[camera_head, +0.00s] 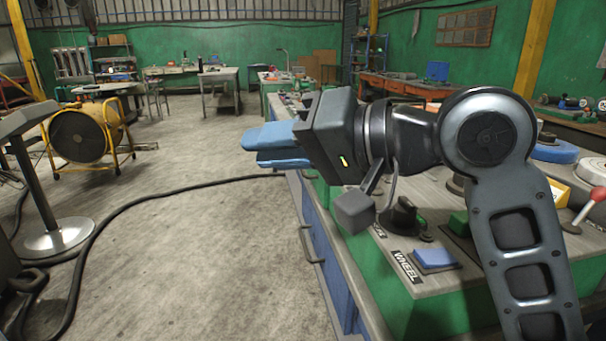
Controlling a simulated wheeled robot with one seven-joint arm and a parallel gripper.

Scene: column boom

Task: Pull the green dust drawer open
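My gripper (252,151) reaches out to the left from my arm, in the air past the left edge of the workbench. Its two blue fingers lie one above the other, seen from the side, and I cannot tell how far apart they are. I see nothing between them. I cannot make out a green drawer. The bench (334,268) has a blue front with a dark bar handle (308,244) on it, below and apart from my gripper. A green housing (440,312) with controls stands on the bench; my arm hides part of it.
A blue button (435,258), a black knob (402,216) and a red-tipped lever (598,195) sit on the bench's control panel. A black hose (140,203) crosses the floor at left, near a yellow-framed fan (80,137). The floor in front of the bench is mostly clear.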

